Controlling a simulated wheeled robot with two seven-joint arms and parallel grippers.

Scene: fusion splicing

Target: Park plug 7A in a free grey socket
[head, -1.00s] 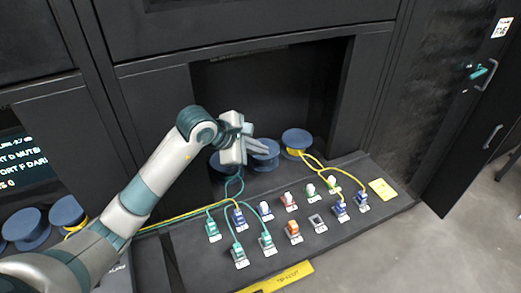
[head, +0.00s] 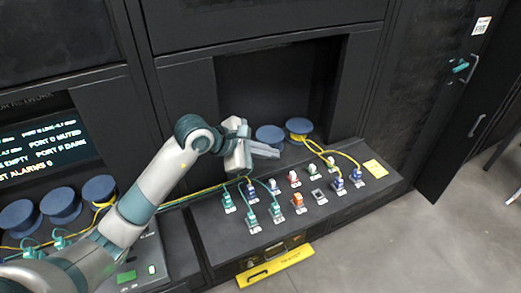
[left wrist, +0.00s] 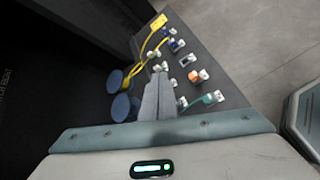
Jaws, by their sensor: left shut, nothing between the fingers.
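My left gripper (head: 276,153) is shut and empty, above the back edge of the sloped socket panel (head: 345,205). It also shows in the left wrist view (left wrist: 160,85), pointing over the panel. Teal plugs with teal cables sit at the panel's left: one at the left (head: 228,204), one at the front (head: 253,220), one further right (head: 276,214). A blue plug (head: 250,194) stands behind them. The labels are too small to read, so I cannot tell which plug is 7A. A grey, empty-looking socket (head: 319,196) is in the front row; it also shows in the left wrist view (left wrist: 187,60).
An orange piece (head: 298,203) sits left of the grey socket. Two blue plugs (head: 338,187) with yellow cables are at the right. Blue spools (head: 299,126) stand behind the panel. A yellow card (head: 376,168) lies at the right end. A yellow strip (head: 276,266) marks the front.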

